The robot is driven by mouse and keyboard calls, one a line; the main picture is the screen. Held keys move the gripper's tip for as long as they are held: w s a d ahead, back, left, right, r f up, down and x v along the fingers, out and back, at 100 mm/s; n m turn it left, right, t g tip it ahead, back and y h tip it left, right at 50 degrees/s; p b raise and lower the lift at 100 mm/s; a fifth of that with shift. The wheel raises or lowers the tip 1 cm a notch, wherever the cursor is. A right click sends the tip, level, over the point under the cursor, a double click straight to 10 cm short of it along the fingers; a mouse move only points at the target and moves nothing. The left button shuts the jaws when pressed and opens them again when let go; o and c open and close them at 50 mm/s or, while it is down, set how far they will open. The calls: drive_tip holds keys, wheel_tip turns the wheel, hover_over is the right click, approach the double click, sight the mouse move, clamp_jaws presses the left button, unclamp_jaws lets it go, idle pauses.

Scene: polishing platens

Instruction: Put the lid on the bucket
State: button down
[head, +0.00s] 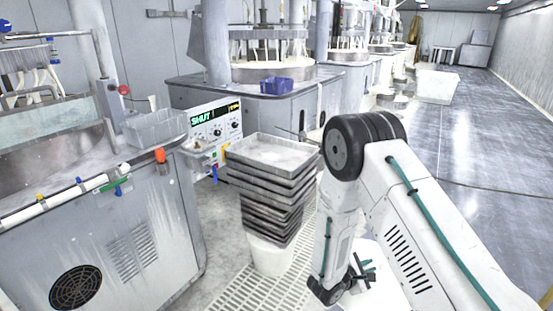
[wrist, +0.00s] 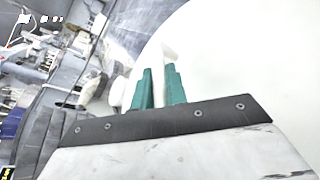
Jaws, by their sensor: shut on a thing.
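My gripper (head: 366,270) is low at the lower right of the head view, with green fingers partly hidden by my arm. In the wrist view its green fingers (wrist: 160,82) are close together, shut on what looks like the lid (wrist: 235,55), a broad white round surface filling the right side. A white patch of the lid (head: 392,290) shows beside and below the gripper in the head view, largely covered by my arm. A white bucket (head: 270,257) stands on the floor grating, below a stack of trays; its opening is hidden. I cannot tell whether lid and bucket touch.
Several stacked grey trays (head: 272,152) rise left of my arm. A grey machine cabinet (head: 120,235) stands at left, with a control panel (head: 215,125) behind. A blue bin (head: 276,86) sits on another machine.

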drive_tip(key=w+a+r+n+t+y, duration=0.2)
drive_tip(key=w+a+r+n, duration=0.1)
drive_tip(key=r, duration=0.5)
drive_tip(key=w+a+r+n+t+y, duration=0.2)
drive_tip(key=w+a+r, duration=0.15)
drive_tip(key=r, duration=0.35)
drive_tip(key=d+r+n+t+y, duration=0.1)
drive_tip(key=d+r+n+y, duration=0.1)
drive_tip(key=r, duration=0.8)
drive_tip(key=shift+w+d+r+n+y, duration=0.15)
drive_tip(key=shift+d+r+n+y, duration=0.2)
drive_tip(key=shift+d+y, duration=0.45)
